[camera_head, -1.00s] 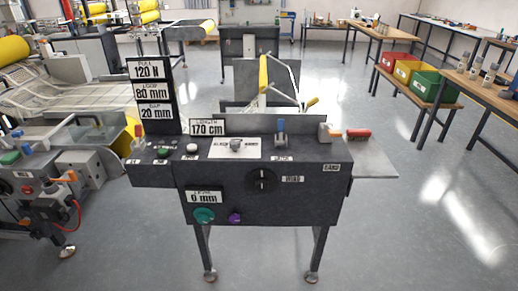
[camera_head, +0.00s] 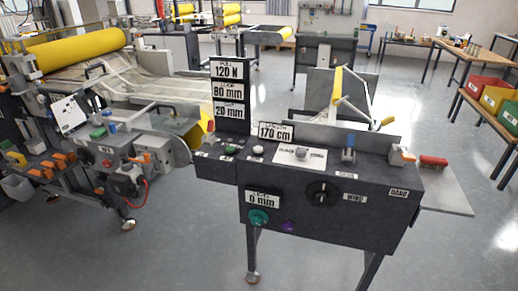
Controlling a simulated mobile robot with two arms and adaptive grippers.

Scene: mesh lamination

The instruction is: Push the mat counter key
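A dark control station (camera_head: 330,225) stands in front of me, right of centre. Its top carries a green button (camera_head: 230,149), a white button (camera_head: 257,151) and a white plate (camera_head: 299,156) with a grey knob on it. A blue lever (camera_head: 348,149) stands farther right. The front has a black dial (camera_head: 321,193), a teal knob (camera_head: 258,216) and a purple knob (camera_head: 289,227). Display plates read 120 N, 80 mm, 20 mm, 170 cm and 0 mm. The small key labels are too blurred to tell which is the mat counter key. Neither gripper is in view.
A machine with a yellow roller (camera_head: 75,48) and orange handles stands at left. A side plate (camera_head: 447,195) with a red-handled tool (camera_head: 433,161) juts right from the station. Benches and coloured bins (camera_head: 497,98) stand at far right. Open grey floor lies between.

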